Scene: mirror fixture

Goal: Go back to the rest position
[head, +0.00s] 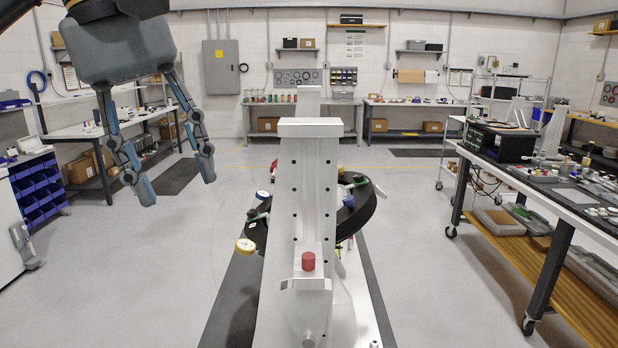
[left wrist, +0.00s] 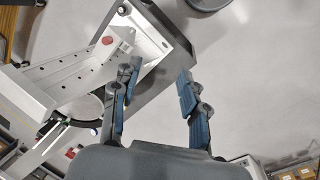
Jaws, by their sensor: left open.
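My left gripper (head: 177,186) hangs in the upper left of the head view, fingers pointing down and spread apart. It is open, with nothing between its fingers. A dark ring (head: 368,205) shows partly behind the upright. My right gripper is in neither view.
A workbench (head: 555,195) with a black box (head: 487,142) stands at the right. A bench (head: 92,131) and blue bins (head: 38,190) stand at the left. Another bench (head: 410,103) runs along the back wall. Open floor lies on both sides of the fixture.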

